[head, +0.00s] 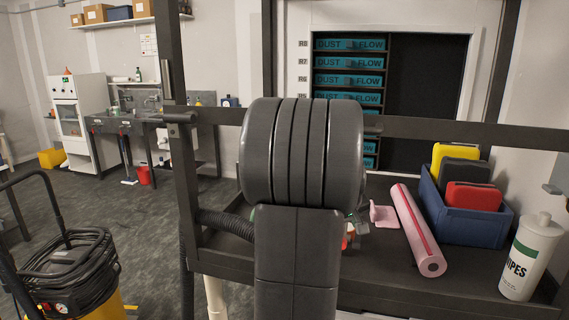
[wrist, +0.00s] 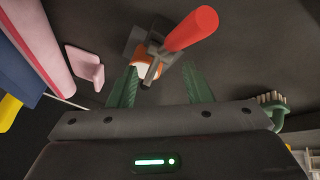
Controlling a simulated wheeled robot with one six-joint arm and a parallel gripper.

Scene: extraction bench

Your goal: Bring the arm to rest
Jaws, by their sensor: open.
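My gripper (wrist: 160,88) shows in the wrist view with its two green fingers apart. A dark tool or fixture with a red cylindrical handle (wrist: 192,28) and an orange-white part lies just beyond the fingertips, between their lines. I cannot tell whether the fingers touch it. In the head view my own arm fills the middle of the picture and hides the gripper and most of the bench top (head: 375,270) near it.
A pink roll (head: 418,230), a pink holder (head: 383,214), a blue bin (head: 465,220) with coloured cases and a wipes canister (head: 530,257) stand on the bench to the right. A dark frame rail crosses behind my arm. A coiled black hose (head: 68,270) is at the lower left.

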